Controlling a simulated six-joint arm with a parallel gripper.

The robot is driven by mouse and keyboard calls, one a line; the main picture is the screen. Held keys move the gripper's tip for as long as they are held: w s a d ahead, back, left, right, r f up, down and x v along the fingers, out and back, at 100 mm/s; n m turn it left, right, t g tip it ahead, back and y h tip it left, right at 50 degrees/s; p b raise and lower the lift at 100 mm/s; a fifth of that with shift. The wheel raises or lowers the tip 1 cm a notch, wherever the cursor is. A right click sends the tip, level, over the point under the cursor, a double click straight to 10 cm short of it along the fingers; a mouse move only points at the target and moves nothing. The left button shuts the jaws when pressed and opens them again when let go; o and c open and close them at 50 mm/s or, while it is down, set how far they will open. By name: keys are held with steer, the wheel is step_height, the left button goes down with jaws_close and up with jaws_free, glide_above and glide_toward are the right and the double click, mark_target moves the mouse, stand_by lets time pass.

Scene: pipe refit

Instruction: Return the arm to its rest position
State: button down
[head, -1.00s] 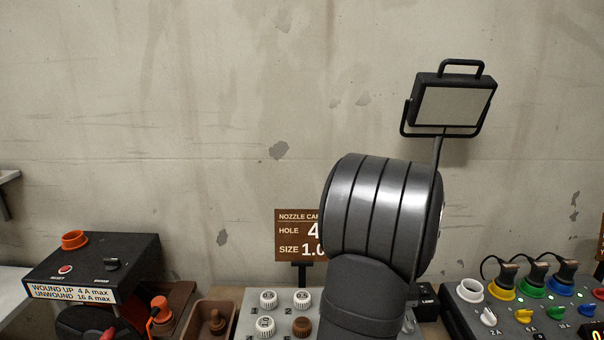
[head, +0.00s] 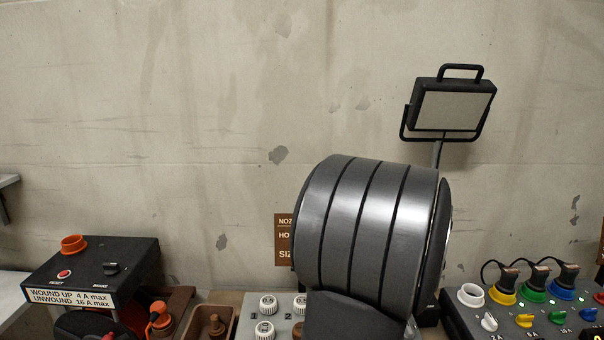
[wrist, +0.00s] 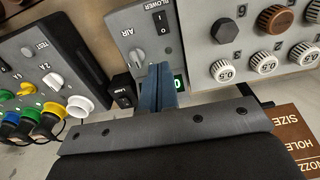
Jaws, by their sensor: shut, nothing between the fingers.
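My gripper (wrist: 158,72) shows in the wrist view, its two blue fingers pressed together with nothing between them. The fingers point at a grey AIR BLOWER box (wrist: 138,36) with a black rocker switch; I cannot tell how far apart they are. In the head view my arm's grey ribbed link (head: 370,235) fills the lower middle, and the gripper is out of sight.
A grey panel of round caps (wrist: 226,60) lies beside the blower box. A socket panel (head: 515,320) with coloured plugs stands at right, and a black box (head: 105,262) at left. A work lamp (head: 450,106) rises behind my arm, which partly covers a brown sign (head: 284,248).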

steer(key=s+r, duration=0.2)
steer(key=r, duration=0.6)
steer(key=s+r+t, duration=0.1)
steer(key=s+r, duration=0.2)
steer(key=r, duration=0.4)
steer(key=shift+a+r, duration=0.25)
steer(key=shift+r, duration=0.1)
steer(key=shift+f, duration=0.1)
steer(key=w+f, duration=0.2)
steer(key=f, duration=0.8)
steer(key=w+f+g, duration=0.1)
steer(key=w+f, duration=0.2)
steer(key=f, duration=0.6)
steer(key=shift+w+f, duration=0.3)
steer(key=shift+f, duration=0.05)
steer(key=shift+r, duration=0.1)
